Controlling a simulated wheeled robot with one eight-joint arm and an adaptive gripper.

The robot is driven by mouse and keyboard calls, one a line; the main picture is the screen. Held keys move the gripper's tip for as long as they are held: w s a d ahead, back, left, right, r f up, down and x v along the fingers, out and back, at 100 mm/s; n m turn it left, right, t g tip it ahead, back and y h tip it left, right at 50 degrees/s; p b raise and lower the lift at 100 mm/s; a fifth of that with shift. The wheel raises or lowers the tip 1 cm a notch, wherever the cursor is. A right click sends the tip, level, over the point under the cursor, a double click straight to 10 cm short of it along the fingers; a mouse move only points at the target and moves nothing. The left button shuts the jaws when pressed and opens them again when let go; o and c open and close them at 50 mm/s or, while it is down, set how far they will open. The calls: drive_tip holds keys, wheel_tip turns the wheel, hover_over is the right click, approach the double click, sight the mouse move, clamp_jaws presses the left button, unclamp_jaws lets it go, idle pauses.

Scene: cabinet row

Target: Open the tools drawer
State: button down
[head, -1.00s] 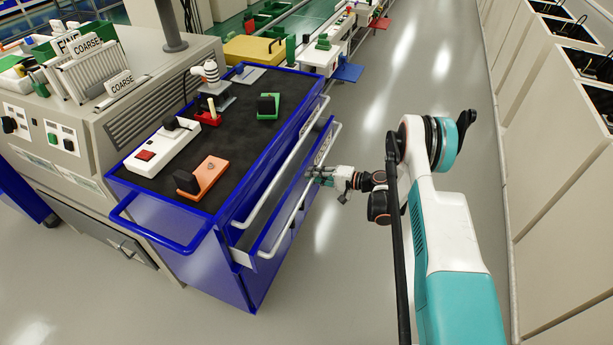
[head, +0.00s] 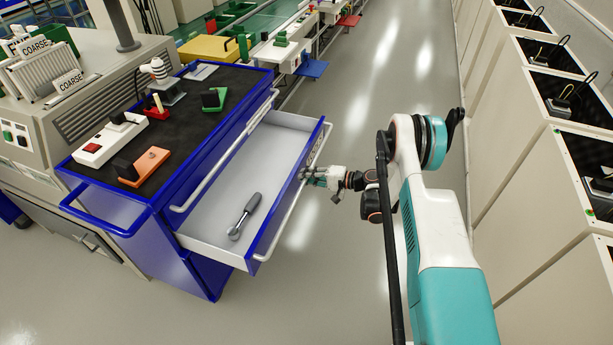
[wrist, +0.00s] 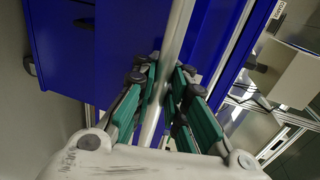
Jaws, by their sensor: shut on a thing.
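A blue tool cart (head: 185,250) stands left of my arm. Its tools drawer (head: 205,222) is pulled far out to the right, with a light grey inside. A grey ratchet-like tool (head: 244,216) lies in the drawer. My gripper (head: 308,175) is at the drawer's front, at the far part of its long bar handle (head: 286,218). In the wrist view, the green fingers of my gripper (wrist: 160,88) are shut around the silver handle bar (wrist: 172,40), which runs lengthwise between them.
The cart's top holds an orange block (head: 150,165), a white box with a red button (head: 95,150) and other items. A grey machine (head: 85,90) stands at the left. Cream cabinets (head: 500,170) line the right. The floor between is clear.

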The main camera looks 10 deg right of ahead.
drive_tip(key=shift+r, duration=0.1)
drive_tip(key=c, duration=1.8)
unclamp_jaws()
drive_tip(key=shift+c, duration=0.2)
drive_tip(key=shift+d, duration=0.1)
drive_tip(key=v, duration=1.2)
